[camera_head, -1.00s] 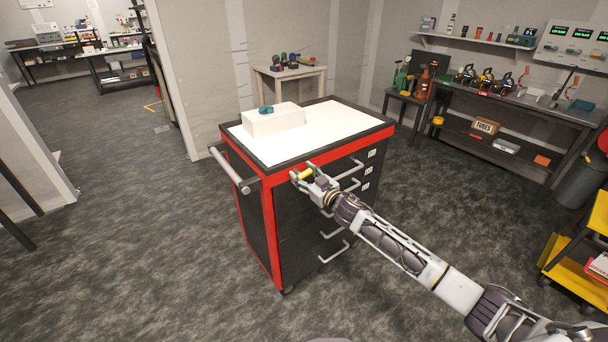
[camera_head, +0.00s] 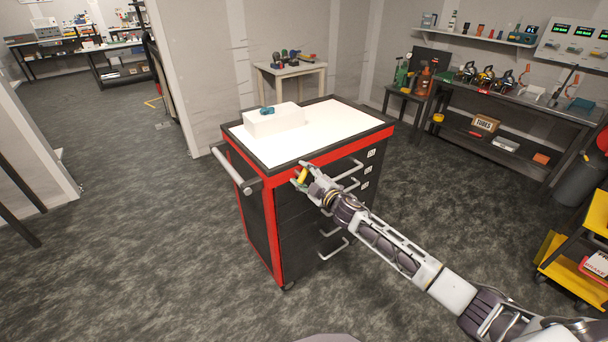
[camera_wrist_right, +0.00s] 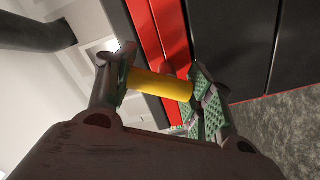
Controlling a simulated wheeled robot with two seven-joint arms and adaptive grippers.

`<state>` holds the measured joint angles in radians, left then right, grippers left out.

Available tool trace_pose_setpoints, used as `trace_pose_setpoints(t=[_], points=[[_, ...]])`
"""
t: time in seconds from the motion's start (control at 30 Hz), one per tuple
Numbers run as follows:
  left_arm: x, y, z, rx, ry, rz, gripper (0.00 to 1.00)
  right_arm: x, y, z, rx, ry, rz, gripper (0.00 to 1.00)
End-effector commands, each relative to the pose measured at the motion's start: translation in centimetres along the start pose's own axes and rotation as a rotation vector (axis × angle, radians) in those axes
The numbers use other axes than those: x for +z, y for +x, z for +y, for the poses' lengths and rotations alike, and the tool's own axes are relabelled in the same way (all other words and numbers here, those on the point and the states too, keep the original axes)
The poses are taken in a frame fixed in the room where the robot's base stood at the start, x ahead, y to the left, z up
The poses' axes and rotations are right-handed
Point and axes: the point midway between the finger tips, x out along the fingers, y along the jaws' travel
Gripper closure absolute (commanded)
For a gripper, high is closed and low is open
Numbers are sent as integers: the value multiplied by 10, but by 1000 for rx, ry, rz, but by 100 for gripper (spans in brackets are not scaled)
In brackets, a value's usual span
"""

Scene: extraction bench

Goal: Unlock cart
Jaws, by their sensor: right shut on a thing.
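The cart (camera_head: 262,225) is a black and red drawer cabinet with a pale top, standing on the floor in the middle of the head view. A small yellow handle (camera_head: 302,177) shows at its front corner, just below the top red band. My right gripper (camera_head: 301,174) is shut on this handle. In the right wrist view, the yellow handle (camera_wrist_right: 160,85) is a short cylinder lying between the two finger pads, close to the cart's red edge (camera_wrist_right: 158,35). The handle's mounting is hidden. My left gripper is not in view.
A white box (camera_head: 273,122) with a small teal item sits on the cart top. A grey push bar (camera_head: 232,168) juts from the cart's left side. A workbench (camera_head: 520,104) and a yellow trolley (camera_head: 570,268) stand to the right. Floor on the left is clear.

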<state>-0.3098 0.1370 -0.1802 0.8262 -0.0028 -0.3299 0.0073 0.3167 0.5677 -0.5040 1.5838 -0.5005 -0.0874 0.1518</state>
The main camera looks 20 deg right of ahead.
Motion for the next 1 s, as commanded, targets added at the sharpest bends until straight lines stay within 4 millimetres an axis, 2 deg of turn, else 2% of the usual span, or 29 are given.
trace_pose_setpoints(t=[0.2, 0.5, 0.7, 1.0], points=[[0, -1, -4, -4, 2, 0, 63, -3, 0, 1, 1, -204, 2, 71], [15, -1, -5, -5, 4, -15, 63, -5, 0, -1, 0, -451, 2, 71], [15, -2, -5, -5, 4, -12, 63, -6, 0, -2, 0, -551, 2, 71], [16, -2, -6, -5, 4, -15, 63, -6, 0, -2, 0, -599, 2, 71]])
